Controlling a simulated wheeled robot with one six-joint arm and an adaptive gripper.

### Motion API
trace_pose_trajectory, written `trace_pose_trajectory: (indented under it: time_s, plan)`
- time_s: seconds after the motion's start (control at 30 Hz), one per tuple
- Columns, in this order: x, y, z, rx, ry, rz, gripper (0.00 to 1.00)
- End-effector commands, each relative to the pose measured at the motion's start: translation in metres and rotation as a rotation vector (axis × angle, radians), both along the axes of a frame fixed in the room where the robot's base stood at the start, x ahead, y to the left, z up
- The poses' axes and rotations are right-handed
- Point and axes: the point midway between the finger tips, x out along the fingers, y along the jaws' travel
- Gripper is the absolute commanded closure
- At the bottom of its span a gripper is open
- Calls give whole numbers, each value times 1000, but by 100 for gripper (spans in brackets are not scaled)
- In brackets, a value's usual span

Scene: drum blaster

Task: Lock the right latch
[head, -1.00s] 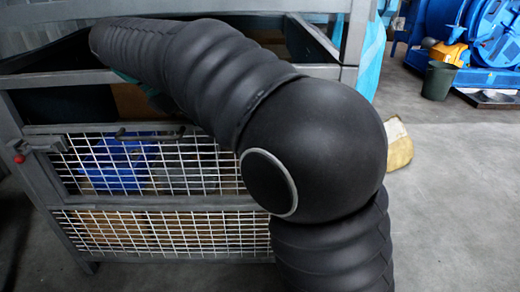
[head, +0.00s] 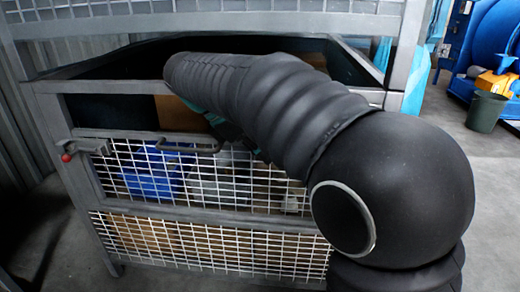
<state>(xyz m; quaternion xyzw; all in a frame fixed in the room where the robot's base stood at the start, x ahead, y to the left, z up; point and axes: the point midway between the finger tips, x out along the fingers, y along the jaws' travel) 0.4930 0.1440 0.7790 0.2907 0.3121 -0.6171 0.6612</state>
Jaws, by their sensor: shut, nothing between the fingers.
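The right latch is not visible. My black arm (head: 260,95) crosses in front of the right side of the metal cage (head: 58,87) and covers the place opposite the left latch. The left latch (head: 85,146), with a red knob (head: 66,158), sits at the left end of the mesh front panel (head: 120,160). A dark handle (head: 188,147) is on that panel's top edge. My gripper cannot be made out. A little teal shows beneath my arm, mostly covered by it, and I cannot tell what it is.
Blue and pale items lie behind the mesh. The cage's top is open, with a grey frame (head: 405,60) at its right. A green bin (head: 485,112) and a blue machine (head: 480,40) stand at the far right. Grey floor is bare near the bin.

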Motion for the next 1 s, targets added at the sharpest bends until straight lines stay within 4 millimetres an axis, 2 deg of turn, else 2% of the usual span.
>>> trace_pose_trajectory:
  time_s: [0.03, 0.3, 0.4, 0.6, 1.0]
  plan:
    - [0, -7, -10, 0, 1, -2, 100]
    - [2, -39, -47, 1, 0, -2, 100]
    - [3, -54, -47, 1, 0, -4, 100]
    - [4, -71, -50, 0, 0, -2, 100]
    - [5, -74, -50, 0, 0, 0, 100]
